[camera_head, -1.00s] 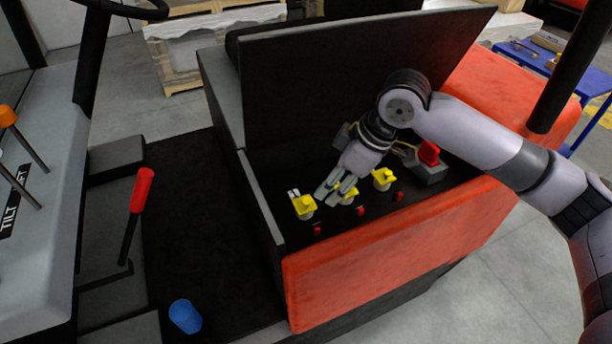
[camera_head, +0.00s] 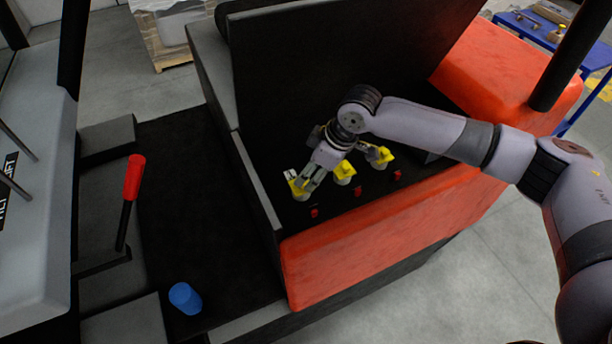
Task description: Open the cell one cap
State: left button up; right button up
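Three yellow caps stand in a row in the black battery bay of the red vehicle. The leftmost yellow cap (camera_head: 299,188) is at my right gripper (camera_head: 304,184). The fingers reach down over this cap, and I cannot tell if they touch it or how far apart they are. The middle yellow cap (camera_head: 344,172) and the right yellow cap (camera_head: 382,157) stand clear of the fingertips. Which of them is cell one is not marked in view. My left gripper is not in view.
A raised black lid (camera_head: 335,70) stands behind the caps. Small red pieces (camera_head: 357,191) lie in front of them, by the red side panel (camera_head: 390,235). A red-handled lever (camera_head: 134,178) and a blue cylinder (camera_head: 185,298) are at left. A blue table (camera_head: 545,38) is at the far right.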

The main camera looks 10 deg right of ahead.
aim_at(306, 183)
jog(key=shift+x, duration=1.25)
jog(key=shift+w+a+f, duration=0.1)
jog(key=shift+w+f, duration=0.05)
jog(key=shift+f, duration=0.25)
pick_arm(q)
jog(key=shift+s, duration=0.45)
pick_arm(e)
grip_shut()
